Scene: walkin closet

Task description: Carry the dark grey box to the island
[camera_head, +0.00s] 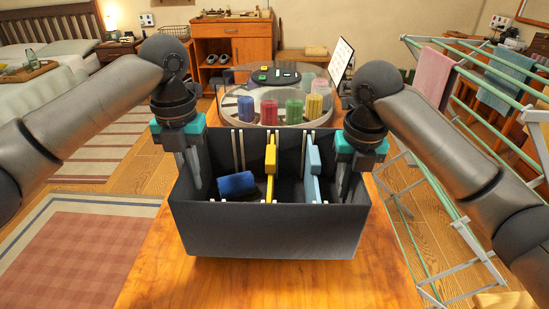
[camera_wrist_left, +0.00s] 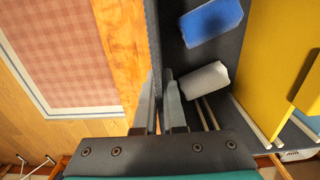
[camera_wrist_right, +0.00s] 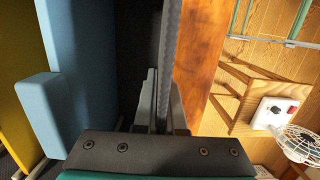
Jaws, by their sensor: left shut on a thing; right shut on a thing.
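The dark grey box (camera_head: 265,232) is in the middle of the head view, open at the top, over a wooden top. I cannot tell whether it touches the wood. Inside are a blue block (camera_head: 236,185), a yellow panel (camera_head: 270,165) and a light blue panel (camera_head: 313,168). My left gripper (camera_head: 194,172) is shut on the box's left wall, one finger on each side. My right gripper (camera_head: 344,180) is shut on the right wall the same way. Which surface is the island is unclear.
The wooden top (camera_head: 270,285) shows bare in front of the box. Behind the box stands a round clear tray (camera_head: 228,105) with several coloured cylinders. A drying rack (camera_head: 447,200) with towels stands at the right. A rug (camera_head: 75,245) and a bed (camera_head: 55,90) are at the left.

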